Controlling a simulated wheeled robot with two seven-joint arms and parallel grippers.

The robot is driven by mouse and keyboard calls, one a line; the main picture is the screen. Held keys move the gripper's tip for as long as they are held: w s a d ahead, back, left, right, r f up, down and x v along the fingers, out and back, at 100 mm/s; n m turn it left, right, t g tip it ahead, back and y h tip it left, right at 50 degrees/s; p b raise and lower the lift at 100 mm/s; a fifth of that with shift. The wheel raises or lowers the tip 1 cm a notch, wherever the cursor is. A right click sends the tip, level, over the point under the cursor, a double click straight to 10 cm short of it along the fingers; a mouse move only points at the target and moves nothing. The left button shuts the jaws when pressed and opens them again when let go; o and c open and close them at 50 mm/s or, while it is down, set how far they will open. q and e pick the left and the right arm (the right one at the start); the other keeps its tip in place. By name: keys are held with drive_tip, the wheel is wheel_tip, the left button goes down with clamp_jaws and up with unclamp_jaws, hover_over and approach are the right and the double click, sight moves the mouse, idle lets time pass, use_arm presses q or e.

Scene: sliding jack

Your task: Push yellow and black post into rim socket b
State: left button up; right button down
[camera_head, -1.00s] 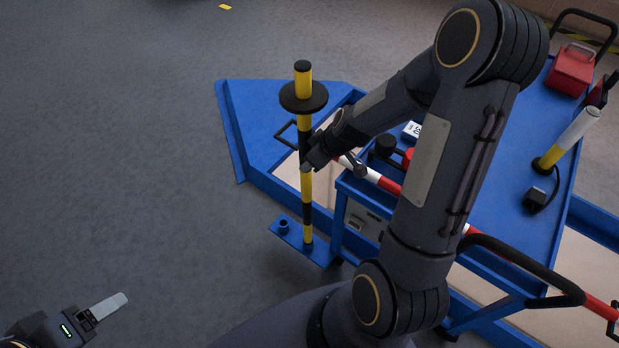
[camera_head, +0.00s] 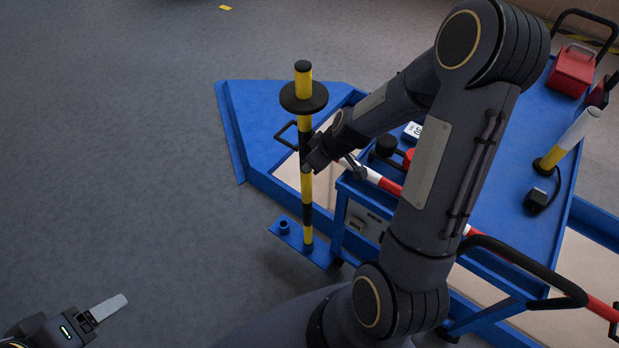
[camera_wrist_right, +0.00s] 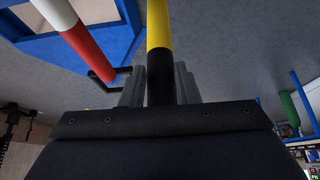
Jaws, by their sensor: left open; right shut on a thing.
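The yellow and black post (camera_head: 307,190) stands upright beside the blue cart, with a black disc (camera_head: 303,97) near its top. Its foot meets a low blue bracket (camera_head: 322,253); whether it sits inside a socket there cannot be made out. A short blue socket (camera_head: 283,227) on the same bracket is empty. No socket label is readable. My right gripper (camera_head: 308,162) is shut on the post around mid-height. The post also shows between the grey fingers in the right wrist view (camera_wrist_right: 159,75). My left gripper (camera_head: 104,309) is open and empty at lower left, away from the post.
The blue cart (camera_head: 500,215) carries a red box (camera_head: 572,70), a white and yellow post (camera_head: 567,140) and a dark block (camera_head: 537,200). A red and white bar (camera_head: 385,183) runs behind my right arm. A blue-rimmed platform (camera_head: 270,115) lies behind. Floor at left is clear.

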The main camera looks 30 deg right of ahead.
sight(310, 135)
use_arm(q)
drive_tip(key=shift+w+r+p, duration=0.15)
drive_tip(key=shift+r+p, duration=0.05)
drive_tip(key=shift+p, duration=0.2)
use_arm(e)
drive_tip(key=shift+w+a+r, duration=0.4)
drive_tip(key=shift+w+r, duration=0.15)
drive_tip(key=shift+w, duration=0.1)
drive_tip(key=shift+w+a+f, duration=0.1)
drive_tip(key=shift+w+a, duration=0.2)
drive_tip(key=shift+w, duration=0.25)
use_arm(q)
drive_tip(key=shift+w+a, duration=0.2)
drive_tip(key=shift+w, duration=0.15)
use_arm(e)
drive_tip(key=shift+s+d, duration=0.2)
drive_tip(key=shift+s, duration=0.1)
use_arm(q)
drive_tip(key=shift+r, duration=0.1)
use_arm(e)
drive_tip(key=shift+s, duration=0.1)
drive_tip(key=shift+d+r+p, duration=0.1)
drive_tip(key=shift+r+p, duration=2.75)
drive_tip(key=shift+r, duration=0.7)
use_arm(q)
wheel_tip(310, 135, up, 5)
drive_tip(key=shift+s+r, duration=0.1)
use_arm(e)
drive_tip(key=shift+f, duration=0.1)
